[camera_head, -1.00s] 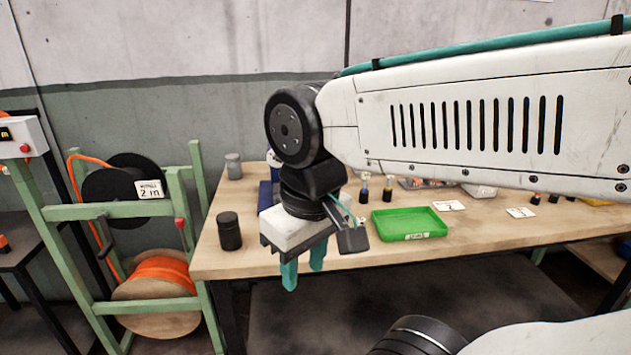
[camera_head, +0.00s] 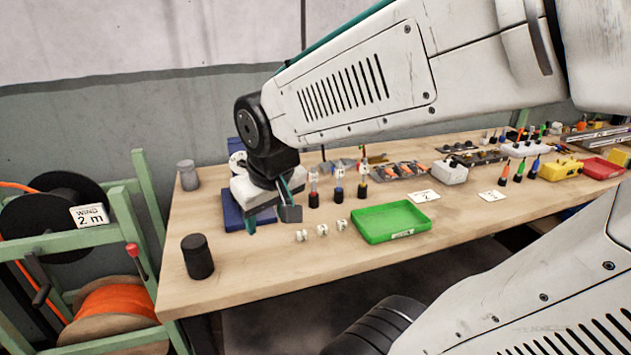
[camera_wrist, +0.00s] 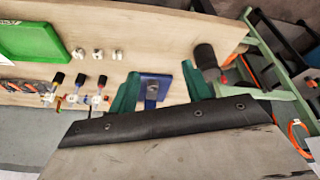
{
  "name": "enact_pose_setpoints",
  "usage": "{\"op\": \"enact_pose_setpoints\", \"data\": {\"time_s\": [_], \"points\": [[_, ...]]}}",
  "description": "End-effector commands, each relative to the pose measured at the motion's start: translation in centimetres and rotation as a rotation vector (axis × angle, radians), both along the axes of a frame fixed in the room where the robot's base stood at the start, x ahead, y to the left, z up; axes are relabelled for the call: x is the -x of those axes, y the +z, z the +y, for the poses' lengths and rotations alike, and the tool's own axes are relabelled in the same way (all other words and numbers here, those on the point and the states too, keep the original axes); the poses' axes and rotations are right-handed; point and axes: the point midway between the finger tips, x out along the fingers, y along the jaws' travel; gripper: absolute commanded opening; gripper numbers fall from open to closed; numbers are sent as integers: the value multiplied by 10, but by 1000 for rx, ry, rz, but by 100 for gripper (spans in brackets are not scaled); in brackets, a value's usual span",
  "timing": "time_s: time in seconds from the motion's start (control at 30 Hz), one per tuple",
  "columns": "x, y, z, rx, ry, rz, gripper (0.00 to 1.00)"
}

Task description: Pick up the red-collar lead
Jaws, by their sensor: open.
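Three upright leads with black ends stand in a row on the bench. The red-collar lead (camera_head: 314,187) looks to be the leftmost, with the blue-collar lead (camera_head: 338,186) and yellow-collar lead (camera_head: 362,182) to its right. In the wrist view the red-collar lead (camera_wrist: 98,92) is the rightmost, left of my fingers; its collar is small there. My gripper (camera_head: 262,214) is open and empty, left of the leads, above a blue fixture (camera_head: 232,215). Both fingers show in the wrist view (camera_wrist: 163,90), with the blue fixture (camera_wrist: 160,79) between them.
Small white pieces (camera_head: 322,230) lie in front of the leads. A green tray (camera_head: 392,222) is right of them. A black cylinder (camera_head: 197,257) stands near the bench's front left, and a grey one (camera_head: 188,175) behind it. The front left bench surface is mostly clear.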

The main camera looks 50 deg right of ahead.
Motion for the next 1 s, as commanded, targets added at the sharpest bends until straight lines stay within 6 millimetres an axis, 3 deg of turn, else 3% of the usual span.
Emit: {"op": "enact_pose_setpoints", "data": {"time_s": [0.03,0.1,0.2,0.3,0.4,0.5,0.6,0.73,1.0], "points": [[-24,-12,-29,26,-57,-51,49],[-55,-23,-69,69,-113,-149,49],[-88,-39,-127,125,-179,-290,49],[-108,-55,-183,168,-229,-428,49],[-115,-69,-229,201,-264,-552,49],[-115,-80,-262,219,-286,-656,49],[-112,-86,-282,229,-300,-731,49],[-112,-90,-295,236,-306,-782,49],[-135,-100,-308,236,-304,-793,49]]}}
